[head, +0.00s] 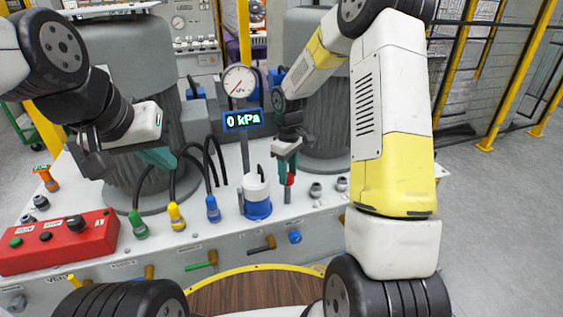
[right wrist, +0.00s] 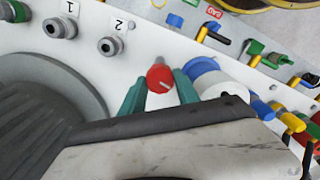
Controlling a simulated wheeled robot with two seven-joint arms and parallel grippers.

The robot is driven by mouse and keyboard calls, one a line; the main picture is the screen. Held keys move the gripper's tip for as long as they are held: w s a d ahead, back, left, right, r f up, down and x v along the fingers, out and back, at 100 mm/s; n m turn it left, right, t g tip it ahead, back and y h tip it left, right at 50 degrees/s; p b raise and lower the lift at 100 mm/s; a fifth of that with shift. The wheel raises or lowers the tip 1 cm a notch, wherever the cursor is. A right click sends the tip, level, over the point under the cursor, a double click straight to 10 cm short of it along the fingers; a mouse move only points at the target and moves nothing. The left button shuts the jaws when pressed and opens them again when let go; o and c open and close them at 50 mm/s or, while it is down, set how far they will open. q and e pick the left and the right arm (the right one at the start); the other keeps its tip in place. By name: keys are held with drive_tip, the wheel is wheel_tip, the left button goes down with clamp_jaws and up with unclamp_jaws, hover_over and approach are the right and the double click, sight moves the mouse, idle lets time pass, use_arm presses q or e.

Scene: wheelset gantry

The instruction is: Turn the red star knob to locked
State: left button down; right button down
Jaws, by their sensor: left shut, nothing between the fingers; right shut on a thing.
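The red star knob (head: 290,180) stands on a short grey post on the white bench panel, right of the white-and-blue cylinder. The fingers partly cover the knob in the head view. My left gripper (head: 158,157) is shut and empty, above the bench at the left. I see no locked marking beside the knob.
A white-and-blue cylinder (head: 257,200) stands close left of the knob. A dial gauge (head: 239,81) and a "0 kPa" display (head: 242,120) rise behind it. Green, yellow and blue hose plugs, a red control box (head: 60,243) and numbered fittings (right wrist: 110,46) are nearby.

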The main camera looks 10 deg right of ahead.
drive_tip(key=shift+n, duration=1.1)
drive_tip(key=c, duration=0.9)
unclamp_jaws()
drive_tip(key=shift+r, duration=0.1)
wheel_tip(320, 180, up, 8)
drive_tip(key=shift+f, duration=0.15)
